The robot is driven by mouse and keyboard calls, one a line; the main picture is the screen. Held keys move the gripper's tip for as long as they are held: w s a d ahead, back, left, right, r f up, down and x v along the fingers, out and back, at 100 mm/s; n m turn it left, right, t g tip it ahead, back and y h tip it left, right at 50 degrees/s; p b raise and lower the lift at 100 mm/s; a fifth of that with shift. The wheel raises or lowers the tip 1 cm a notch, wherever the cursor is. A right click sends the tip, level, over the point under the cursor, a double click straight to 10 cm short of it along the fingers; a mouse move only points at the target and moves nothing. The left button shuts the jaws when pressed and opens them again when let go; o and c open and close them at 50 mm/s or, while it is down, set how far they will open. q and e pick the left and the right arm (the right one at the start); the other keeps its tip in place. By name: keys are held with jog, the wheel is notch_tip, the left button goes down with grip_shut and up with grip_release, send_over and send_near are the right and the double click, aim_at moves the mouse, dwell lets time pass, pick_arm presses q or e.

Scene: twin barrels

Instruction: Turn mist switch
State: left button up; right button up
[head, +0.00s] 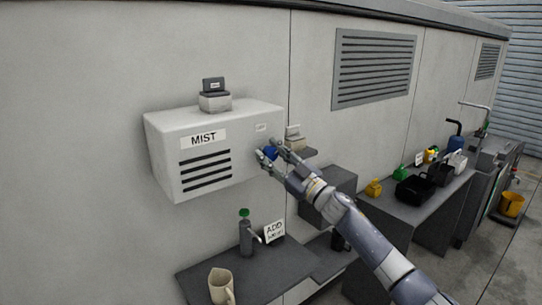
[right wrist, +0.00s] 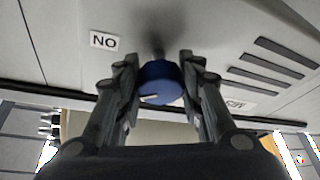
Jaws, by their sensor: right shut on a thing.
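The mist box (head: 222,177) is a white wall unit with a MIST label and dark slots. A blue knob (head: 271,153) sits at the right part of its front. My right gripper (head: 268,151) is at this knob, coming from the lower right. In the right wrist view the blue knob (right wrist: 160,83) lies between the two fingers of my right gripper (right wrist: 159,72), which are shut on it. A white mark shows on the knob's face. A small label (right wrist: 104,40) beside it reads NO in this view. My left gripper is not in view.
A small grey device (head: 214,97) stands on top of the box. Below are a dark shelf (head: 290,262) with a beige jug (head: 221,287), a bottle (head: 245,235) and an ADD sign (head: 274,231). A cluttered counter (head: 400,212) runs along the wall to the right.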

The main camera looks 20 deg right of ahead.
jog(key=n+g, duration=0.1)
jog(key=n, duration=0.2)
jog(key=n+g+y+p, duration=0.1)
jog(key=n+g, duration=0.1)
jog(key=n, duration=0.2)
jog(key=shift+d+r+y, duration=0.1)
jog(key=shift+r+y, duration=0.05)
jog(key=shift+y, duration=0.15)
jog(key=n+g+p, duration=0.1)
jog(key=n, duration=0.2)
jog(key=shift+n, duration=0.4)
jog(key=shift+n+g+p, duration=0.55)
jog(key=shift+n+g, duration=0.15)
jog(key=shift+n, duration=0.5)
jog(key=o, duration=1.1)
jog(key=v, duration=1.2)
